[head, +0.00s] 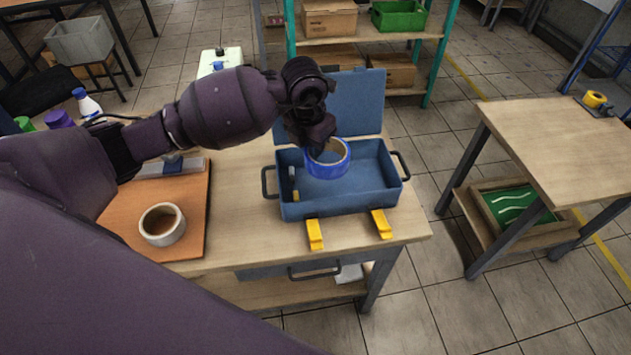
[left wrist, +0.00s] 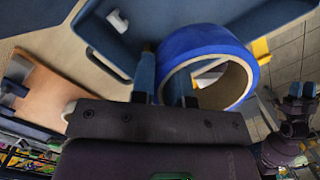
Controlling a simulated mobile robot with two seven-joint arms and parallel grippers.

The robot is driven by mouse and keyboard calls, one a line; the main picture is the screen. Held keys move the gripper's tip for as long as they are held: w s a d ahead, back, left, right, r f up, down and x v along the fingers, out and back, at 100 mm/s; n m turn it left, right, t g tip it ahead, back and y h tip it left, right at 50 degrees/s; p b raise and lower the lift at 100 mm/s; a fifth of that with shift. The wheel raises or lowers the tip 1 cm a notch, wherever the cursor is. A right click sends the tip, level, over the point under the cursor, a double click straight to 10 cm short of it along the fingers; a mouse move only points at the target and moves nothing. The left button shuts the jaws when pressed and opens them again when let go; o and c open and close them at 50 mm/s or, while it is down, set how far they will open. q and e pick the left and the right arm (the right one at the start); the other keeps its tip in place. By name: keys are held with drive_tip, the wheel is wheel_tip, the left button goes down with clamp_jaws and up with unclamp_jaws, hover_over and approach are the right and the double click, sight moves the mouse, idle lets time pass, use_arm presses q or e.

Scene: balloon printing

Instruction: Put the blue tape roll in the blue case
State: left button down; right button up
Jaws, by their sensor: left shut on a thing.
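The blue case (head: 340,205) stands open on the wooden table, its lid (head: 358,100) raised at the back. The blue tape roll (head: 341,166) is a bright blue ring with a pale core, over the case's open tray near its back. My left gripper (head: 318,148) is shut on the roll's wall. In the left wrist view the roll (left wrist: 207,38) is tilted, with one finger inside the ring and one outside. I cannot tell whether the roll touches the case floor.
A white tape roll (head: 163,224) sits on an orange board (head: 195,205) to the left. A second table (head: 560,145) on the right holds a yellow roll (head: 594,99).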

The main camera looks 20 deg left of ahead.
use_arm(q)
hover_over(314, 189)
drive_tip(key=f, duration=0.7)
drive_tip(key=shift+s+a+b, duration=0.1)
drive_tip(key=shift+s+b, duration=0.15)
drive_tip(key=shift+b, duration=0.1)
drive_tip(key=shift+f+b, duration=0.3)
drive_tip(key=shift+f, duration=2.35)
use_arm(e)
drive_tip(key=shift+w+f, duration=0.2)
drive_tip(key=shift+f, duration=0.25)
use_arm(q)
drive_tip(key=shift+f, duration=0.2)
drive_tip(key=c, duration=1.1)
unclamp_jaws()
use_arm(e)
drive_tip(key=shift+w, duration=0.1)
use_arm(q)
drive_tip(key=shift+r, duration=0.15)
use_arm(e)
drive_tip(key=shift+r, duration=0.15)
